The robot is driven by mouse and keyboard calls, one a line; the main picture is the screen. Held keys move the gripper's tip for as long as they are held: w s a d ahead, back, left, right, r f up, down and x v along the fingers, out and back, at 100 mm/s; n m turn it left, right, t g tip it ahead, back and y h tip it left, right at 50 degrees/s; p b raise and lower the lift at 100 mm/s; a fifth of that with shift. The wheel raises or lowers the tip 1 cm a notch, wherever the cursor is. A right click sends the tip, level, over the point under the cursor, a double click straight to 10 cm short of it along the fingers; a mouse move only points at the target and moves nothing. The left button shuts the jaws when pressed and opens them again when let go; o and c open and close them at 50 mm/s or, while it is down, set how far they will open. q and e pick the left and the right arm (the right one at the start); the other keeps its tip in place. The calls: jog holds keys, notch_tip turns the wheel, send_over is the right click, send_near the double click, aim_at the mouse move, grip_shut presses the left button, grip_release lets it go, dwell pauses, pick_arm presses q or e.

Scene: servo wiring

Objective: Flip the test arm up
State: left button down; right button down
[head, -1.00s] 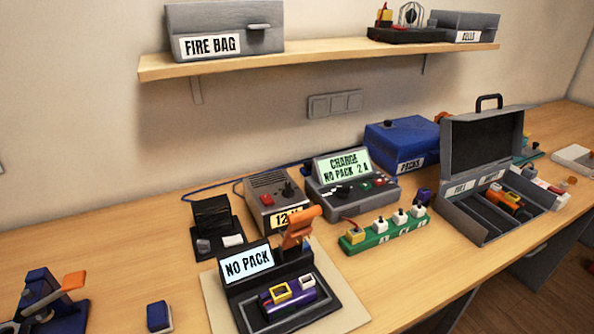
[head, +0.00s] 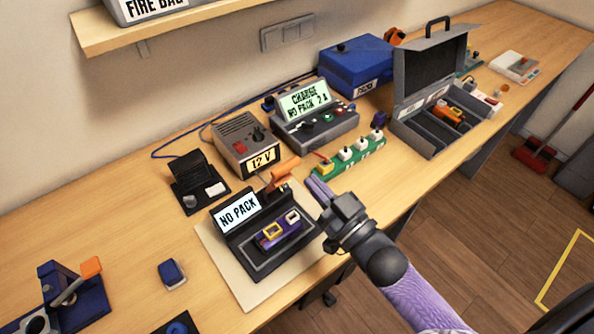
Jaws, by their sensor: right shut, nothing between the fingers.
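The tester (head: 215,225) is a black unit with a screen reading "NO PACK". A purple pack (head: 284,236) with yellow and white connectors lies in its front bay. The test arm (head: 283,172) with an orange handle stands at the tester's back right, tilted upward. My right gripper (head: 313,189) comes in from the lower right, shut and empty. Its tips are just right of the orange handle in the picture; I cannot tell whether they touch it. My left gripper is not in view.
The tester sits on a beige mat (head: 215,250). Behind are the 12 V supply (head: 238,145) and the charger (head: 318,125). A green strip (head: 350,160) with plugs lies behind my right gripper. A blue device (head: 75,295) with an orange handle stands front left.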

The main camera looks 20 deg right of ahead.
aim_at(285, 164)
pick_arm(q)
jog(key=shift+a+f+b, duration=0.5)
jog(key=shift+b, duration=0.05)
pick_arm(e)
jog(key=w, duration=0.1)
jog(key=w+a+f, duration=0.1)
jog(key=w, duration=0.1)
jog(key=w+a+f, duration=0.1)
jog(key=shift+w, duration=0.3)
